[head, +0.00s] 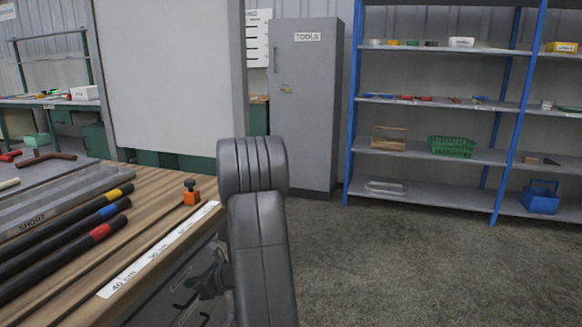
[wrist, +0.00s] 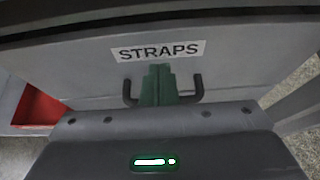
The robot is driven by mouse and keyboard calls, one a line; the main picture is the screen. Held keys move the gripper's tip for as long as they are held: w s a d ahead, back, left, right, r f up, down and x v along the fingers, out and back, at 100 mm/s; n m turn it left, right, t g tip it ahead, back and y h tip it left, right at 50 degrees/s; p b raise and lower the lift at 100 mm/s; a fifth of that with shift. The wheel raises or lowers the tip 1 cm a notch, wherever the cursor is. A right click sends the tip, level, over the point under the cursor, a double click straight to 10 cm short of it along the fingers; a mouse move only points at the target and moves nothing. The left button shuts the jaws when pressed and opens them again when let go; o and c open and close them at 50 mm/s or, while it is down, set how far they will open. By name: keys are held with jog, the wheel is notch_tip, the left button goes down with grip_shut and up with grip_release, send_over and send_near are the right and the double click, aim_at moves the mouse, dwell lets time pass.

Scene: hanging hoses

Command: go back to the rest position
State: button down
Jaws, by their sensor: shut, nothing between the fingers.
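My gripper (wrist: 158,84) shows in the wrist view as two green fingers pressed together, with nothing seen between them. It points at a grey drawer front labelled STRAPS (wrist: 200,75). The fingers cover the middle of the drawer's dark handle (wrist: 197,88), whose two ends show on either side. I cannot tell whether the fingers touch it.
Black hoses with coloured bands (head: 75,240) and an orange block (head: 191,195) lie on the bench. A red bin (wrist: 38,108) is at the left in the wrist view. A grey tools cabinet (head: 305,110) and blue shelving (head: 440,155) stand behind. The floor (head: 420,270) at right is clear.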

jog(key=shift+s+d, duration=0.1)
jog(key=shift+d, duration=0.1)
jog(key=shift+a, duration=0.55)
jog(key=s+d, duration=0.3)
jog(key=d, duration=0.7)
jog(key=w+a, duration=0.1)
jog(key=a, duration=0.2)
jog(key=w+a, duration=0.1)
jog(key=a, duration=0.2)
jog(key=w+a, duration=0.1)
jog(key=a, duration=0.2)
jog(key=shift+w+a, duration=0.1)
jog(key=shift+a, duration=0.15)
jog(key=s+d+b, duration=0.1)
jog(key=s+d, duration=0.2)
jog(key=d, duration=0.8)
jog(key=s+d+b, duration=0.1)
jog(key=s+d, duration=0.3)
jog(key=d, duration=0.8)
jog(key=shift+s+d, duration=0.25)
jog(key=shift+s, duration=0.05)
